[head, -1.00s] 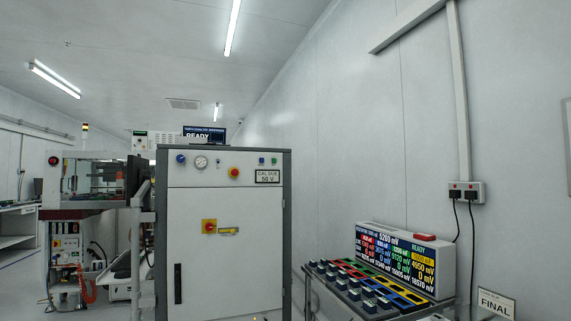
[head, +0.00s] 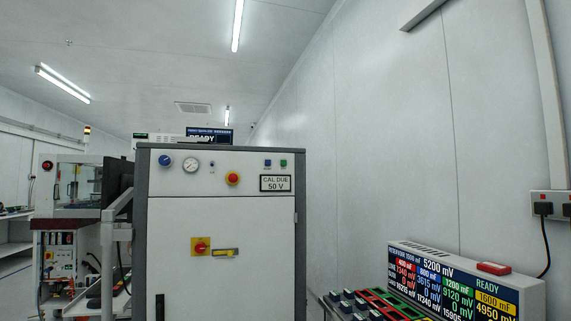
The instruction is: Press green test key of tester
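A grey-framed white cabinet (head: 224,225) stands ahead, with a "CAL DUE 50 V" label. A dark screen reading "READY" (head: 208,136) shows above the cabinet. I cannot tell which unit is the task's tester. Neither gripper is in view.
A rack with colored frames and dark blocks (head: 362,303) lies before the display unit, cut off below. A red block (head: 494,268) sits on that unit. Wall sockets (head: 551,204) with a cable are at right. A glass-sided machine (head: 75,185) stands at left.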

